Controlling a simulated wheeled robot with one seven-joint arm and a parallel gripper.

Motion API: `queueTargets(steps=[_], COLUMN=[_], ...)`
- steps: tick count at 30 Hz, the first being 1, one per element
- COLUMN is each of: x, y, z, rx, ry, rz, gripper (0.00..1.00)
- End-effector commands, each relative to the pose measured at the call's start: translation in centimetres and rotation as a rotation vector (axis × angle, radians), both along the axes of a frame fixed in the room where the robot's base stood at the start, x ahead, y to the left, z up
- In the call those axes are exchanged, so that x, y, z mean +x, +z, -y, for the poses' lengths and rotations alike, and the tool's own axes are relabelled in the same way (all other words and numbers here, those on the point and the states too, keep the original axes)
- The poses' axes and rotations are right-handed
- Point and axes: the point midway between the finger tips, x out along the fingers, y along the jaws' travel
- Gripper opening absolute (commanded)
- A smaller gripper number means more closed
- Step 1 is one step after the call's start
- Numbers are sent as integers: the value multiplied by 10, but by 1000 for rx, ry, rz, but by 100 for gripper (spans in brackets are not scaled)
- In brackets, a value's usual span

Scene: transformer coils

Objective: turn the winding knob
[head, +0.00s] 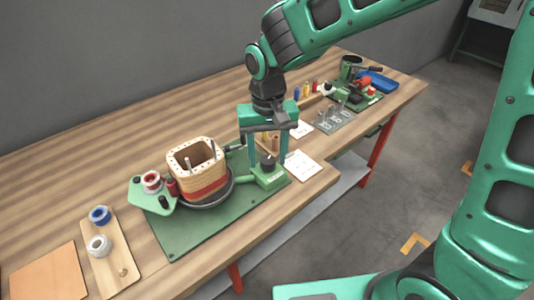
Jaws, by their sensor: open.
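The winding knob (267,160) is a small dark knob on top of a green box (269,178) at the right end of the winder's green base plate (185,243). My gripper (268,155) points straight down over the box. It is open, with one green finger to the left of the knob and one to the right. The knob shows between the fingertips; I cannot tell whether they touch it. A square wooden coil former (196,158) with a red band stands on the dark turntable to the left of the box.
Red (151,182), blue (100,215) and white (98,244) spools stand at the left. White cards (302,166) lie right of the box. A grey slotted rack (334,119) and blue tray (377,82) are farther back. The table's front edge runs close to the plate.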

Motion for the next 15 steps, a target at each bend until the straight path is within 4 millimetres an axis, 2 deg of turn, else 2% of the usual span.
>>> queueTargets(steps=[4,8,15], x=[1,2,2], y=[4,19,64], z=[0,0,-1], rx=[1,2,3], ry=[-1,-2,-1], rz=[3,5,5], gripper=[50,50,50])
